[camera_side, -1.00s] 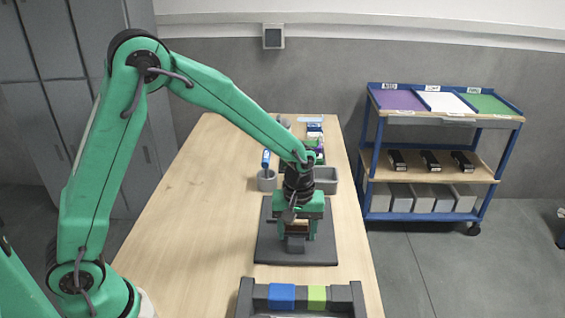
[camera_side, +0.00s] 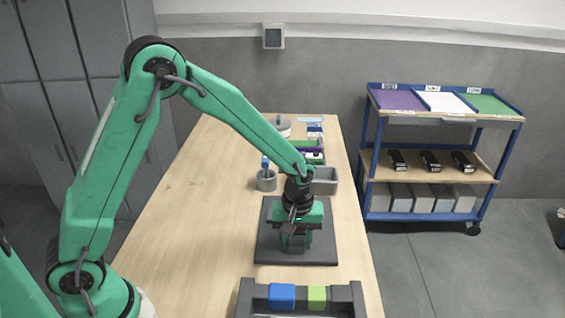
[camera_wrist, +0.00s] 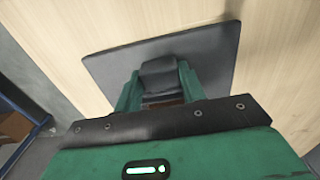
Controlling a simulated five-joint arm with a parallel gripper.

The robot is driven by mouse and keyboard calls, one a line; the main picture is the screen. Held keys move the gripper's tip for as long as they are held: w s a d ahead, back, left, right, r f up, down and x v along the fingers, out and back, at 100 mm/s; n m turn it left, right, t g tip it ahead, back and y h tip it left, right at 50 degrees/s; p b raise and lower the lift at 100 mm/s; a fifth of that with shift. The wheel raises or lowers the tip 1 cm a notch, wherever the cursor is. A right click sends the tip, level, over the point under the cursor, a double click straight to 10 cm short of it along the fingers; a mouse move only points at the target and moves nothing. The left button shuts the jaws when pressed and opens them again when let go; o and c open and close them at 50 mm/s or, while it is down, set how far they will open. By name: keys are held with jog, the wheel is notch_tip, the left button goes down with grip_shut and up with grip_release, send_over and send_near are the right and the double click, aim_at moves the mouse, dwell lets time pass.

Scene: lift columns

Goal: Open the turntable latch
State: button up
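A dark grey plate (camera_side: 268,247) lies flat on the wooden table. A small dark block (camera_wrist: 159,76) stands on it; I take this to be the latch part, but its shape is mostly covered. My gripper (camera_side: 296,243) points down over the plate, low, with its green fingers on either side of the block. In the wrist view my gripper (camera_wrist: 159,82) has one finger left and one right of the block, close to its sides. I cannot tell whether the fingers press on it. A brownish patch shows between the fingers, partly hidden.
A dark rack with a blue block (camera_side: 281,296) and a green block (camera_side: 317,298) stands at the near table edge. Behind the plate are a grey cup (camera_side: 266,181) and a grey bin (camera_side: 325,182). A blue cart (camera_side: 437,150) stands right. The table's left side is clear.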

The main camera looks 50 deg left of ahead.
jog(key=shift+s+d, duration=0.65)
dwell(0.6)
jog(key=o, duration=0.7)
jog(key=shift+r, duration=0.15)
jog(key=shift+r, duration=3.35)
